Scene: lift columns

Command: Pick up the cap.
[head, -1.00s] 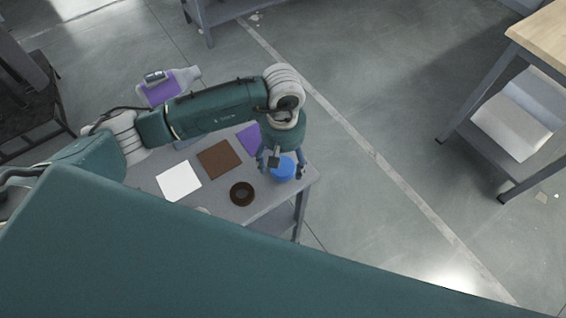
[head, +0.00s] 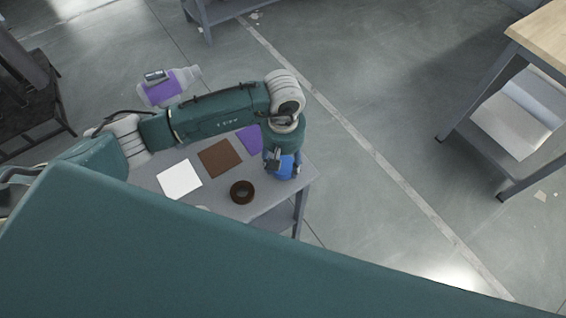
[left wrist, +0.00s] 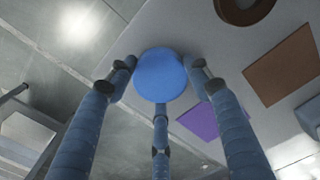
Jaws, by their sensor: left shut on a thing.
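The blue cap (head: 285,167) is at the right end of the grey table, partly hidden by my left gripper in the head view. In the left wrist view it shows as a round blue disc (left wrist: 160,75) between the fingers. My left gripper (head: 282,168) points down over the table and is shut on the cap, with its fingers around it; it also shows in the left wrist view (left wrist: 160,88). I cannot tell whether the cap is clear of the table top. My right gripper is not in view.
The grey table (head: 222,207) holds a brown ring (head: 242,183), a brown square (head: 221,158), a white square (head: 179,179) and a purple square (head: 250,140). A bottle with a purple label (head: 161,92) lies beyond my arm. A wooden-topped table (head: 545,38) stands at right.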

